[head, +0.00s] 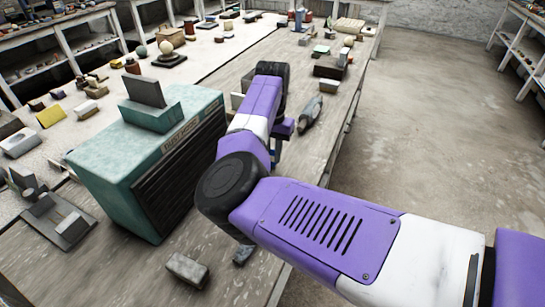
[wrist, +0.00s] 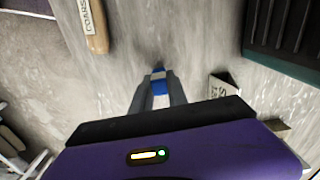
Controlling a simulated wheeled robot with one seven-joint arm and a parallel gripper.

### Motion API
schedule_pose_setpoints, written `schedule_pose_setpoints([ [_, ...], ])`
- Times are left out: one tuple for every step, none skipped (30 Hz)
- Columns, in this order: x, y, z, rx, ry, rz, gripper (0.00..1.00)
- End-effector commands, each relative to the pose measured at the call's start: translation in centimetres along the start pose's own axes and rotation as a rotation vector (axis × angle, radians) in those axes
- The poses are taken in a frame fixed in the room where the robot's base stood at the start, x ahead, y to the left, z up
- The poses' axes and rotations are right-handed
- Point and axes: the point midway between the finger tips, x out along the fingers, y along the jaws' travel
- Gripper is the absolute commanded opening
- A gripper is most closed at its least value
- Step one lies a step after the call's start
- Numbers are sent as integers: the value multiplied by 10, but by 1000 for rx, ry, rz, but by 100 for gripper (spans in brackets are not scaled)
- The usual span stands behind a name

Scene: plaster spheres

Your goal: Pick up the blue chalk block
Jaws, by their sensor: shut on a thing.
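The blue chalk block (wrist: 159,87) is small and shows between the two grey fingers of my gripper (wrist: 158,78) in the wrist view. The fingers are shut on it, just above or at the worn grey tabletop; I cannot tell whether it touches the surface. In the head view my gripper (head: 276,152) points down over the bench, to the right of the teal box, partly hidden behind my purple arm.
A large teal box (head: 112,170) with a dark ribbed side stands left of my arm; its ribbed side shows in the wrist view (wrist: 288,35). A labelled tool (wrist: 95,25) lies to the left. A small labelled piece (wrist: 222,86) is close on the right. A grey block (head: 187,270) lies in front.

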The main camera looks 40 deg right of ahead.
Motion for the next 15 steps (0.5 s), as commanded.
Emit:
schedule_pose_setpoints([
  [-7, 0, -1, 0, 3, -1, 0],
  [-12, 0, 0, 0, 3, -1, 0],
  [-19, 0, 0, 0, 3, -1, 0],
  [-25, 0, -1, 0, 4, -2, 0],
  [-32, 0, -1, 0, 3, -2, 0],
  [-42, -1, -1, 0, 5, -2, 0],
  [-49, 0, -1, 1, 4, -3, 0],
  [-58, 0, -1, 1, 5, -3, 0],
  [-69, 0, -1, 1, 4, -3, 0],
  [-78, 0, -1, 1, 4, -3, 0],
  [-87, -1, -1, 1, 4, -4, 0],
  [-98, -1, -1, 1, 4, -4, 0],
  [-106, 0, -1, 1, 3, -3, 0],
  [-114, 0, -1, 1, 4, -3, 0],
  [-125, 0, -1, 2, 3, -3, 0],
])
